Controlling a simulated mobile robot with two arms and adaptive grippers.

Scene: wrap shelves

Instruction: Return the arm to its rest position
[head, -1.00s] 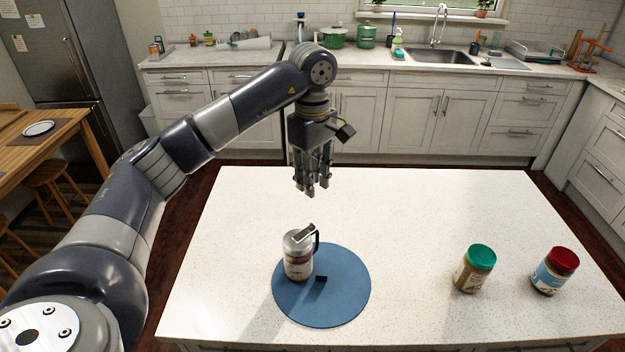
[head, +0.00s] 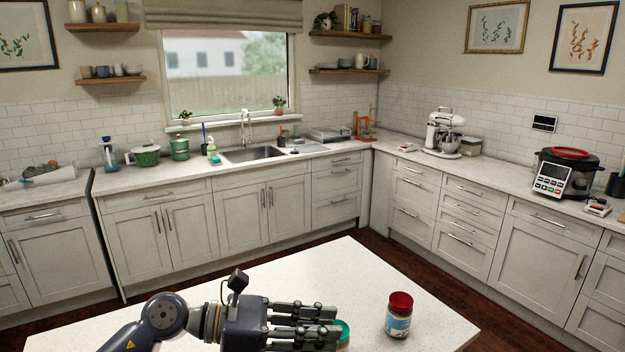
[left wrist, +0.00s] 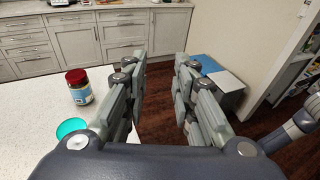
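My left gripper (head: 336,325) reaches in low at the bottom of the head view, stretched sideways over the island, with its fingers pointing right. In the left wrist view its fingers (left wrist: 160,68) stand apart with nothing between them. A jar with a green lid (head: 343,330) is mostly hidden behind the fingers; its lid (left wrist: 72,128) shows at the left in the left wrist view. I cannot tell if the fingers touch it. My right gripper is in neither view.
A jar with a red lid (head: 398,316) stands on the white island top (head: 330,268), right of my fingertips. Counters (head: 240,168) line the back and right walls, with a mixer (head: 442,134) and a cooker (head: 566,172). Dark floor lies between island and cabinets.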

